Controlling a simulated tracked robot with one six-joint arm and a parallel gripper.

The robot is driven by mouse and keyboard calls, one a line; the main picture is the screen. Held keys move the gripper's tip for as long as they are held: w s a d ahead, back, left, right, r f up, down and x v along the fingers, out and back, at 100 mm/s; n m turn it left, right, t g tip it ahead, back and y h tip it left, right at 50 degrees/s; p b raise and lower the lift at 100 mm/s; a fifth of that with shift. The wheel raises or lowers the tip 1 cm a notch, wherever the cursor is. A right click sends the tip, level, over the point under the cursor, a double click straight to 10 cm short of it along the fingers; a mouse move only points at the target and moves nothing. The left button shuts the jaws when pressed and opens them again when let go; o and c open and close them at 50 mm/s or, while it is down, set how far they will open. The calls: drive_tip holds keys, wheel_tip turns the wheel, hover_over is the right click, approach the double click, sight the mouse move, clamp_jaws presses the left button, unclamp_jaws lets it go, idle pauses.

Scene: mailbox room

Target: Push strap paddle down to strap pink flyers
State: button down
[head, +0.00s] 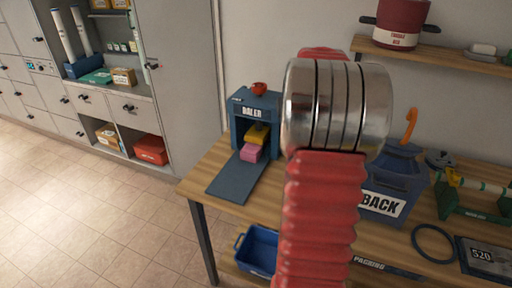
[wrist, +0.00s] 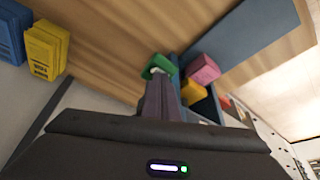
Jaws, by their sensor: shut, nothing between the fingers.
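The blue baler (head: 256,108) stands on the wooden table in the head view, its grey flap (head: 236,178) lowered in front. Pink flyers (head: 251,152) lie at its opening, with a yellow block (head: 257,135) just behind and above them. In the wrist view, the pink flyers (wrist: 203,68) and yellow block (wrist: 193,92) show right of my gripper (wrist: 160,78). My gripper is shut and empty, its tips at a green part (wrist: 160,65) beside the baler. This may be the strap paddle; I cannot tell whether the tips touch it. My gripper is hidden in the head view.
A red knob (head: 259,88) sits on top of the baler. A blue bin marked BACK (head: 382,195) and a green stand (head: 470,205) are on the table to the right. Yellow (wrist: 46,48) and blue (wrist: 10,35) bundles show at left in the wrist view.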

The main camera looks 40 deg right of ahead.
wheel_tip(320, 180, up, 11)
idle(1.4)
idle(0.5)
drive_tip(key=s+a+f+n+y, duration=0.1)
drive_tip(key=s+a, duration=0.3)
drive_tip(key=a, duration=1.2)
drive_tip(key=s+a+f+n+t+y, duration=0.1)
drive_tip(key=s+a+f+n, duration=0.2)
drive_tip(key=a, duration=1.3)
drive_tip(key=s+a+f+n+t, duration=0.1)
drive_tip(key=s+a+f+n, duration=0.2)
drive_tip(key=a, duration=1.4)
drive_tip(key=s, duration=0.3)
drive_tip(key=shift+s+y, duration=0.3)
drive_tip(key=shift+y, duration=0.1)
drive_tip(key=shift+f, duration=0.1)
